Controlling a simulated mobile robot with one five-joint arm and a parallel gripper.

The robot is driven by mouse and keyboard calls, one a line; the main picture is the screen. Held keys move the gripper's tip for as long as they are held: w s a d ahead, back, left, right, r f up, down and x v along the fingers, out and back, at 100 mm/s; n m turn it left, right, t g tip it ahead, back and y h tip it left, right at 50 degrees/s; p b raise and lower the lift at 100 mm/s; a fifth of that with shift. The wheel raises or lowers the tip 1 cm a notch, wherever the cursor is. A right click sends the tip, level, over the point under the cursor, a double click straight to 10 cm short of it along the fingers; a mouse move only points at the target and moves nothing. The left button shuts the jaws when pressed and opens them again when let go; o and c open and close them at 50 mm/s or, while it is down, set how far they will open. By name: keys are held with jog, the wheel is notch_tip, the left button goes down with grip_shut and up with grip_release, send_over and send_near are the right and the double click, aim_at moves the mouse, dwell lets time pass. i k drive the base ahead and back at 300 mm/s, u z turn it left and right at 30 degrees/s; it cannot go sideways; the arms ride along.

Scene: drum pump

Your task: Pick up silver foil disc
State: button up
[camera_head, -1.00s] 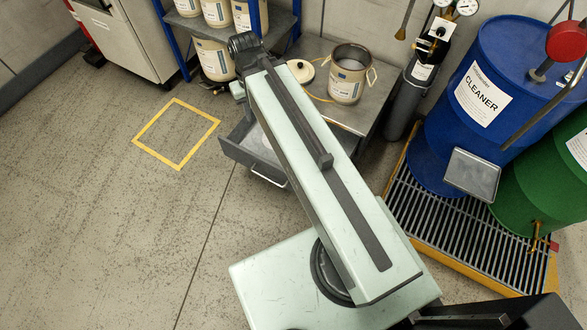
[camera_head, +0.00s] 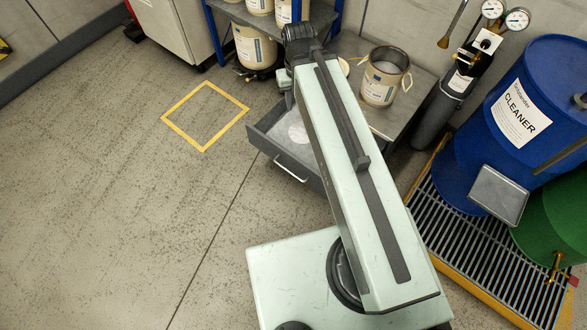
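A pale, shiny round disc (camera_head: 298,133), likely the silver foil disc, lies in the open grey drawer (camera_head: 268,142) under the bench. My arm covers part of the drawer's right side. My arm reaches up from the base toward the bench, and its far joint is above the left part of the bench. A short link of mine hangs down at the far end, over the back of the drawer. My gripper is hidden behind or below the arm.
An open can (camera_head: 380,88) stands on the grey bench (camera_head: 410,118). A blue drum (camera_head: 470,150) and a green drum (camera_head: 550,225) stand on a yellow-edged grating (camera_head: 470,240) at right. A yellow floor square (camera_head: 177,135) and open floor lie left.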

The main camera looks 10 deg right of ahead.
aim_at(297, 133)
jog(key=u, duration=0.05)
jog(key=k, duration=0.65)
jog(key=u, duration=0.45)
jog(key=i, duration=0.85)
jog(key=u, duration=0.65)
jog(key=i, duration=1.15)
jog(key=z, duration=0.5)
